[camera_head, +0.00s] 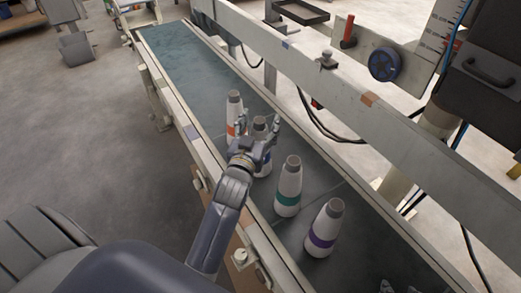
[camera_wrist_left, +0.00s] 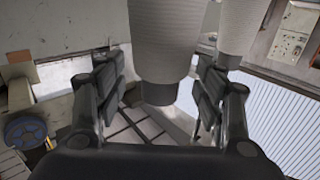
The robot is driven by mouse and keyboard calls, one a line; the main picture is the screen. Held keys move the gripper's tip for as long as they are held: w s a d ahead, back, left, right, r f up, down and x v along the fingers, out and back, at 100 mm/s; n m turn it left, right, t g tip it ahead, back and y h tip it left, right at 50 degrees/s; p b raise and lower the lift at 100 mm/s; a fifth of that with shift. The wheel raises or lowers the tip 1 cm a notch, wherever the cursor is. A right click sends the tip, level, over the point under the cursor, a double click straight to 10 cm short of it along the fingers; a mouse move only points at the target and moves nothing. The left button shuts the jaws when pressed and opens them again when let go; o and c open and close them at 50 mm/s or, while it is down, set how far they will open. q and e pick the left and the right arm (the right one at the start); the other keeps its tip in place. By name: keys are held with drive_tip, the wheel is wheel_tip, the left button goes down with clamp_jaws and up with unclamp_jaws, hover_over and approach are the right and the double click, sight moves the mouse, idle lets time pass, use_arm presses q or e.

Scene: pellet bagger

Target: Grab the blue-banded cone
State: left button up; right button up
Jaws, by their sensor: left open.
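The blue-banded cone (camera_head: 260,125) stands upright on the conveyor belt, a white bottle-like body with a grey top and a blue band. My left gripper (camera_head: 258,127) is open, with one finger on each side of its upper part. The gripper hides some of its body. In the left wrist view a pale cone (camera_wrist_left: 164,45) with a grey tip is between the open fingers (camera_wrist_left: 160,100); its band is out of sight there. Small tips at the bottom edge of the head view may be my right gripper (camera_head: 396,287); its opening is unclear.
An orange-banded cone (camera_head: 234,107) stands close behind to the left. A teal-banded cone (camera_head: 288,187) and a purple-banded cone (camera_head: 325,228) stand nearer on the belt (camera_head: 180,60). Metal rails (camera_head: 345,95) border the belt. Its far end is clear.

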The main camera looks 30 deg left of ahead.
use_arm(q)
drive_tip(key=shift+c, duration=0.5)
drive_tip(key=c, duration=1.4)
drive_tip(key=shift+r, duration=0.1)
clamp_jaws()
